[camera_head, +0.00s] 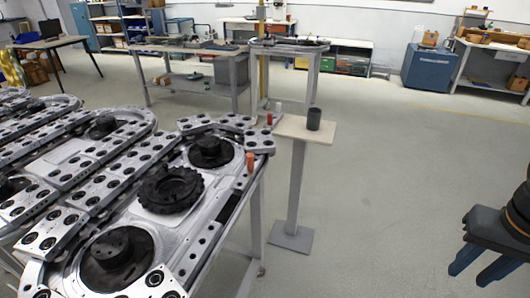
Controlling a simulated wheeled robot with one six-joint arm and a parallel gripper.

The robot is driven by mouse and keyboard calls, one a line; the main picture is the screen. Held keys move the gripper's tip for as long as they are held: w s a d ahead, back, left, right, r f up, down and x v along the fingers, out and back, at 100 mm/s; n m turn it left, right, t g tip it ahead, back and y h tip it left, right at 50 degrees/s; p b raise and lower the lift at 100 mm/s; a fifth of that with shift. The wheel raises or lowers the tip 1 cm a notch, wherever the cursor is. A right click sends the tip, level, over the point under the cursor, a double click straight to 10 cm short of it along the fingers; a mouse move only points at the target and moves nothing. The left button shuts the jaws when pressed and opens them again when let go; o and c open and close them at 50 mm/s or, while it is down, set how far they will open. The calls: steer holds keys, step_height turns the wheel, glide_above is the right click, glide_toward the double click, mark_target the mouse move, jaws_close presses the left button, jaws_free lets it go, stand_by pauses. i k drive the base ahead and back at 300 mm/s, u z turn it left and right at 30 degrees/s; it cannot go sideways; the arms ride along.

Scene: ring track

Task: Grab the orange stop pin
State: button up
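The orange stop pin (249,162) stands upright at the right edge of the metal ring track (190,243), beside a round dark hub. My gripper (478,276) is at the lower right of the head view, pointing down over open floor, well to the right of the pin. Its two blue-grey fingers are apart with nothing visible between them. The upper part of my gripper is cut off by the picture's right edge.
A pedestal with a small beige top (300,131) stands just right of the track, bearing a dark cup (314,119). A small red pin (269,119) and a white one (279,108) stand near its left edge. The floor (385,190) between the pedestal and my gripper is clear.

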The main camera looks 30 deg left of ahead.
mark_target(250, 157)
steer(key=u, duration=0.25)
steer(key=i, duration=0.55)
steer(key=u, duration=0.9)
steer(key=i, duration=0.35)
steer(key=u, duration=0.45)
